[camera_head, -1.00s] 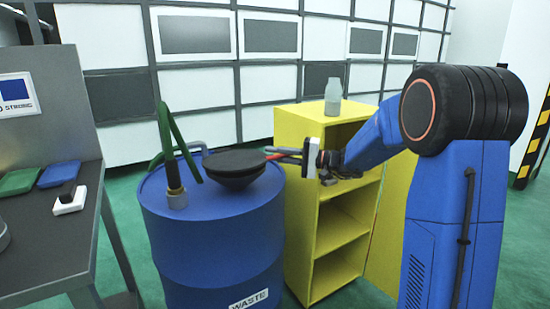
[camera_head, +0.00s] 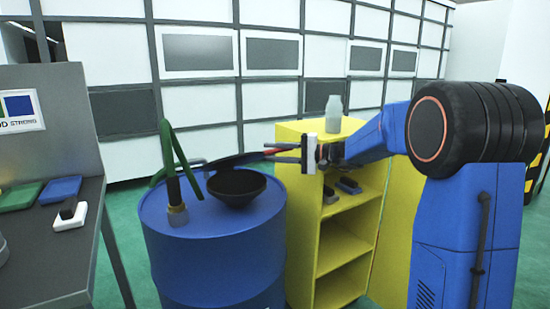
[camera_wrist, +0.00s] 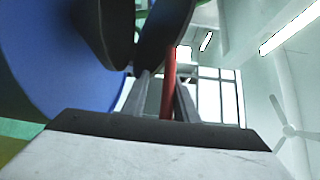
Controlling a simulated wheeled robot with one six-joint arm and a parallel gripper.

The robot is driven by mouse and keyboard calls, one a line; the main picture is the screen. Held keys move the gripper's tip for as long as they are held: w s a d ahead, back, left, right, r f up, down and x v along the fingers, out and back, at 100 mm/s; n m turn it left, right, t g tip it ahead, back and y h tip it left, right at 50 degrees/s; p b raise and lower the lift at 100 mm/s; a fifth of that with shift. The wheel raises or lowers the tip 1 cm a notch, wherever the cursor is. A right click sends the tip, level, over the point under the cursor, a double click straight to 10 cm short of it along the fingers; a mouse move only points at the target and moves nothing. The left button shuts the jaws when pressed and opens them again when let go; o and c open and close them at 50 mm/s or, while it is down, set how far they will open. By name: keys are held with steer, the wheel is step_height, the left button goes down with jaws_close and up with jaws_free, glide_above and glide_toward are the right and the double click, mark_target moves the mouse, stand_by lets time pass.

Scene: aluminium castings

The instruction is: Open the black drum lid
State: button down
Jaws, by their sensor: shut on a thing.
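The blue drum (camera_head: 215,250) stands left of centre with a black funnel (camera_head: 237,188) on its top. The black lid (camera_head: 235,159) is raised above the funnel and seen nearly edge-on, with a gap at the front so the funnel's dark inside shows. My gripper (camera_head: 275,151) reaches in from the right at the lid's right edge. In the wrist view, my gripper (camera_wrist: 165,95) is shut on the lid's red handle (camera_wrist: 168,80). The dark lid (camera_wrist: 163,30) and the funnel (camera_wrist: 100,30) stand apart there, with the drum (camera_wrist: 50,60) at left.
A green hose or bar (camera_head: 167,150) rises from a fitting on the drum's top. A yellow shelf unit (camera_head: 300,215) stands close right of the drum, with a clear bottle (camera_head: 333,113) on top. A grey bench (camera_head: 45,255) is at left.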

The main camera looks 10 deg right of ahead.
steer(key=shift+w+a+r, duration=0.1)
steer(key=shift+r, duration=0.05)
steer(key=c, duration=1.8)
jaws_free()
steer(key=shift+a, duration=0.1)
steer(key=shift+o, duration=0.2)
step_height(320, 180, up, 10)
steer(key=s+d+r, duration=0.2)
steer(key=d+r, duration=0.3)
steer(key=d, duration=0.3)
steer(key=s+d+r, duration=0.2)
steer(key=d+r, duration=0.3)
steer(key=d, duration=0.3)
steer(key=shift+s+d+r, duration=0.2)
steer(key=shift+r, duration=0.05)
stand_by(0.8)
stand_by(0.5)
